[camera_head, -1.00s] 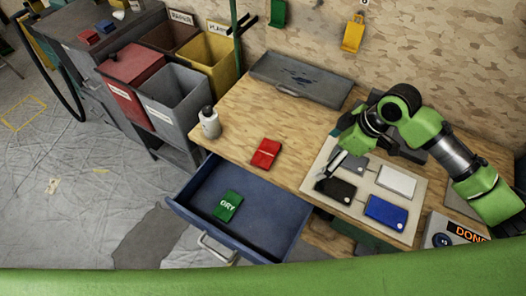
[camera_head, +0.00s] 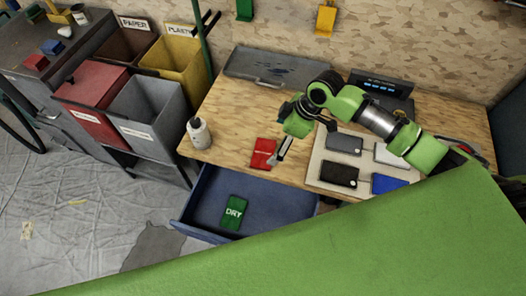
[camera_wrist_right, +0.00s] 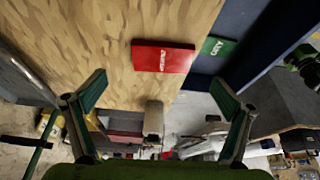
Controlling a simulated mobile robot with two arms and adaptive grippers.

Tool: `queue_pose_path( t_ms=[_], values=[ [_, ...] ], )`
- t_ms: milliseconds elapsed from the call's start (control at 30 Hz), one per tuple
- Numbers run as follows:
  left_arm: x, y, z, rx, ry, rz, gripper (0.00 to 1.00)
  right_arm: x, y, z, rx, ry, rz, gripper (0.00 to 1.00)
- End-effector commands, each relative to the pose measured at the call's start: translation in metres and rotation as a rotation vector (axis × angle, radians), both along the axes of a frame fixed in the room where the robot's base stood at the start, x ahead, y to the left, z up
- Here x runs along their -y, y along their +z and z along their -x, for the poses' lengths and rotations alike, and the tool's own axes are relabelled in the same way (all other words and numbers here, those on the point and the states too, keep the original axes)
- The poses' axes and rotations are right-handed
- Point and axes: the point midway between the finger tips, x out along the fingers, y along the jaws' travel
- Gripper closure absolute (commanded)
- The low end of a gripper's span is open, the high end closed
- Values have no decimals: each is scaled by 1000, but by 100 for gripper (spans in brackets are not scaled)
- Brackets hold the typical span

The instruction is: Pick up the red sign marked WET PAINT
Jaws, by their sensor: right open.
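The red sign (camera_head: 263,153) lies flat on the wooden workbench (camera_head: 230,120), near the front edge above the open drawer. It carries a line of small white lettering, too small to read. In the right wrist view the red sign (camera_wrist_right: 163,58) lies ahead of the fingers, near the bench edge. My right gripper (camera_head: 280,155) is open and empty, just to the right of the red sign in the head view. Its two spread fingers show in the right wrist view (camera_wrist_right: 160,100). My left gripper is not in view.
A green DRY sign (camera_head: 233,212) lies in the open blue drawer (camera_head: 200,205). A white bottle (camera_head: 199,133) stands left on the bench. A pale board (camera_head: 362,161) with several coloured plates lies right. A grey tray (camera_head: 265,68) is at the back. Bins (camera_head: 150,105) stand left.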

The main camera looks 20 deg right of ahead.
Motion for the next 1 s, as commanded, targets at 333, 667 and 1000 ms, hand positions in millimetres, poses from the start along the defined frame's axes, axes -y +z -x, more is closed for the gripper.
queue_pose_path(
  t_ms=[333,667,1000],
  values=[
    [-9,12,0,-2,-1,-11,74,-13,-27,-3,-4,1,-2,4],
    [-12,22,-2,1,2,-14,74,-26,-63,-9,0,0,0,4],
    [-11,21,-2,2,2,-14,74,-26,-65,-9,1,1,1,25]
  ],
)
